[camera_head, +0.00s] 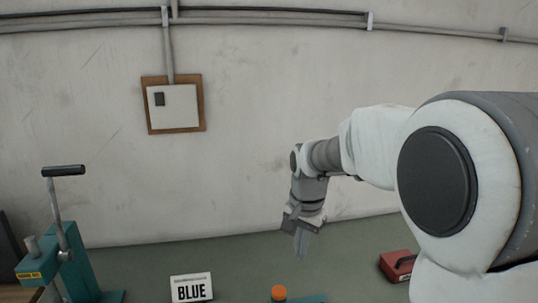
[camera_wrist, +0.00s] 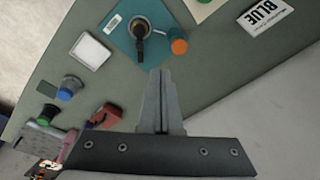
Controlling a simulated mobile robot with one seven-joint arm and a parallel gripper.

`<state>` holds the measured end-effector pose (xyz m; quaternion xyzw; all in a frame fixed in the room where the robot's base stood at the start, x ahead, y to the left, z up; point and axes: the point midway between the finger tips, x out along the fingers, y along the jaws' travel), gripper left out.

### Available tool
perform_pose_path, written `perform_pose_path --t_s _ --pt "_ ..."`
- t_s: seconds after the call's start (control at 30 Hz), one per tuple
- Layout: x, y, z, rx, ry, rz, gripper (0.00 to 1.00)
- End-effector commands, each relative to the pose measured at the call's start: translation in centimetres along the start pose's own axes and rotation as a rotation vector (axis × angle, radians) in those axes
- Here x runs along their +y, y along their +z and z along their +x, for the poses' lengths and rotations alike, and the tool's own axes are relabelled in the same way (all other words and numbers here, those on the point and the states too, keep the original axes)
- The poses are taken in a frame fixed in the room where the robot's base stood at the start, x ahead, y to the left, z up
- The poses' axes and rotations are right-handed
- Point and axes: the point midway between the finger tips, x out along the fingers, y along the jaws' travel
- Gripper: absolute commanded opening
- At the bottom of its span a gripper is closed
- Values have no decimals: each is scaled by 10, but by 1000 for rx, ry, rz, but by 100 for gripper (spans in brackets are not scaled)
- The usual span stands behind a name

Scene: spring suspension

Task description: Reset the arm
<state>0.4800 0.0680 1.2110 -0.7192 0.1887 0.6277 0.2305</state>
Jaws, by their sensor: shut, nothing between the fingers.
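My gripper (camera_head: 301,244) hangs at the end of my arm, pointing down above the green table, in the head view. In the wrist view my gripper (camera_wrist: 161,128) has its two fingers pressed together with nothing between them. Below and ahead of it in the wrist view is a teal plate (camera_wrist: 124,34) carrying a dark upright part on a round base (camera_wrist: 139,28). The gripper is apart from the table and everything on it.
A BLUE sign (camera_head: 191,288), teal lever press (camera_head: 76,270) and red box (camera_head: 397,265) stand on the table (camera_head: 235,262). The wall is behind.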

Motion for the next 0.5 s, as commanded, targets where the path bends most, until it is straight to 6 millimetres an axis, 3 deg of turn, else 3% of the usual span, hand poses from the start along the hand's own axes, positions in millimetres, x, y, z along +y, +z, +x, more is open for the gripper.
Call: perform_pose_path --t_s 0.03,0.2,0.5 --pt "11 6 -16 19 -15 -28 0" --pt "47 28 -54 76 -49 -145 0" --pt "112 78 -94 189 -87 -346 0"
